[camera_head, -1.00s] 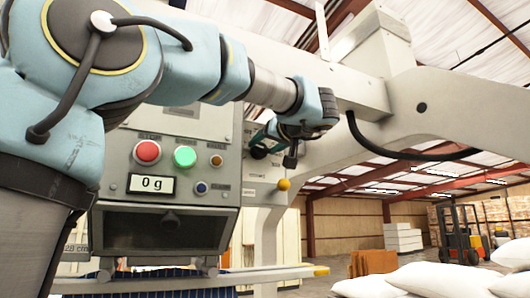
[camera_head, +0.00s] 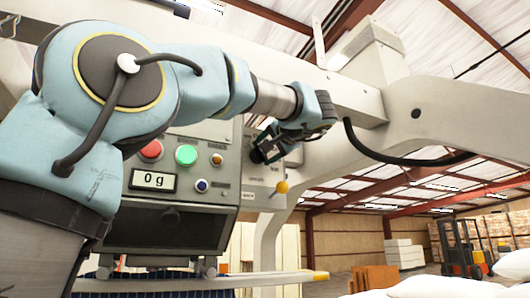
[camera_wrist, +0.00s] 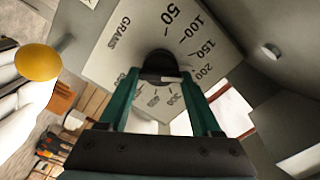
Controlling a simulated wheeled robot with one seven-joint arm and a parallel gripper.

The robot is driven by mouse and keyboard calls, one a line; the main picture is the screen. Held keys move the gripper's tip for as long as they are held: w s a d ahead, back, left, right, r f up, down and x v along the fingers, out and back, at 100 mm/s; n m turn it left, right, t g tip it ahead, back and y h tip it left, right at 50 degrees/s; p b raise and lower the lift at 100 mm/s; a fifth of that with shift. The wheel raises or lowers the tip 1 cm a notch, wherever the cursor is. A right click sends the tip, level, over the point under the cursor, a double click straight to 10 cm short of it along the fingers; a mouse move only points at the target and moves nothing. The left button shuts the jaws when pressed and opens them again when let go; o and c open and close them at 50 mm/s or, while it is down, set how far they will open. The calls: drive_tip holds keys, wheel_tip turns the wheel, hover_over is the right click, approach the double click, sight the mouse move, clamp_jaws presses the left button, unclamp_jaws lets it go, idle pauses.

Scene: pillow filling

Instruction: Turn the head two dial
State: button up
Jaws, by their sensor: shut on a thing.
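The dial is a black round knob (camera_wrist: 158,64) on a pale plate (camera_wrist: 120,48) printed with GRAMS and numbers such as 50, 100, 150 and 200. A white mark on the knob points right in the wrist view, toward the side below 200. My gripper (camera_wrist: 160,80) has its two green fingers on either side of the knob and is shut on it. In the head view my gripper (camera_head: 267,146) is at the machine's right panel and hides much of the dial. I cannot tell the exact reading.
Left of the dial, the control panel has a red button (camera_head: 151,149), a green button (camera_head: 186,155) and a display (camera_head: 154,180) reading 0 g. A yellow ball knob (camera_head: 282,187) sticks out just below my gripper. White pillows (camera_head: 430,286) lie at the lower right.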

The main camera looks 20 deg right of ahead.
drive_tip(key=shift+m, duration=0.4)
drive_tip(key=o, duration=1.4)
drive_tip(key=shift+s, duration=0.1)
drive_tip(key=shift+s+d+b, duration=0.15)
drive_tip(key=shift+s+b, duration=0.5)
drive_tip(key=shift+s, duration=1.1)
drive_tip(key=shift+s+d+b, duration=0.15)
drive_tip(key=shift+s+b, duration=0.45)
drive_tip(key=shift+s, duration=1.2)
drive_tip(key=shift+s+d+b, duration=0.15)
drive_tip(key=shift+s+b, duration=0.5)
drive_tip(key=shift+s, duration=1.1)
